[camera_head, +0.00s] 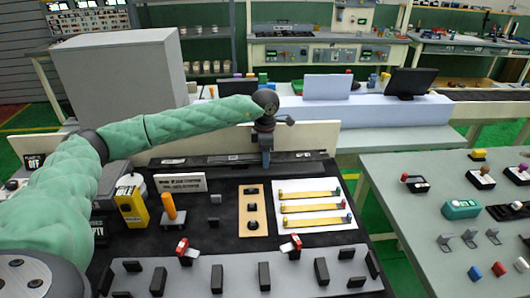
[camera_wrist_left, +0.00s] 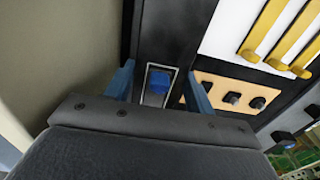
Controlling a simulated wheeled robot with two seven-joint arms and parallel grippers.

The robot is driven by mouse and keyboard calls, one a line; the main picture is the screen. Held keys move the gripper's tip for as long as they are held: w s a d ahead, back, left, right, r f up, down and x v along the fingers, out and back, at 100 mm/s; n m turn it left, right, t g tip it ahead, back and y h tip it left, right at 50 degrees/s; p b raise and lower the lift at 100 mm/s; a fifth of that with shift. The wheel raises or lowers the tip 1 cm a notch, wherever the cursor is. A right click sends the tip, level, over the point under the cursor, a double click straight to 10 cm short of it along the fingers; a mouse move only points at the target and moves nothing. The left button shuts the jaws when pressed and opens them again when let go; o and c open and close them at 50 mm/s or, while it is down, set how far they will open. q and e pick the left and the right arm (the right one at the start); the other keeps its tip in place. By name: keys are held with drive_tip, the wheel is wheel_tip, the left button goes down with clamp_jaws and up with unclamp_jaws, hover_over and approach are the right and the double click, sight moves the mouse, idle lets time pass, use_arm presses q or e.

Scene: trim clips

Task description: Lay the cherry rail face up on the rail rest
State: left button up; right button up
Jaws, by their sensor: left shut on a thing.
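My left gripper (camera_head: 266,158) reaches over the back of the black work mat, pointing down at a long dark bar (camera_head: 220,160) along the mat's rear edge. In the left wrist view, its blue fingers (camera_wrist_left: 158,88) stand on either side of a dark strip bearing a silver-framed blue insert (camera_wrist_left: 158,82). It is shut on this dark piece; the contact is partly hidden. Three yellow strips (camera_head: 310,207) with coloured ends lie on a white sheet to the right. I cannot tell for certain which piece is the cherry rail or the rail rest. My right gripper is out of view.
A grey strip with black blocks (camera_head: 240,277) and two red clips (camera_head: 290,247) is at the front. A tan plate with black knobs (camera_head: 253,212), an orange peg (camera_head: 173,210) and a yellow box (camera_head: 131,206) stand on the mat. A side table (camera_head: 400,190) holds small parts.

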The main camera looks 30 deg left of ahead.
use_arm(q)
drive_tip(key=shift+f, duration=0.1)
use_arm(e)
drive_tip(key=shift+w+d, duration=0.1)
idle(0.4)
use_arm(q)
drive_tip(key=shift+f+b, duration=0.5)
drive_tip(key=shift+f, duration=0.1)
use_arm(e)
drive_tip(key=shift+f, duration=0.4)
use_arm(q)
drive_tip(key=o, duration=1.4)
drive_tip(key=shift+c, duration=0.2)
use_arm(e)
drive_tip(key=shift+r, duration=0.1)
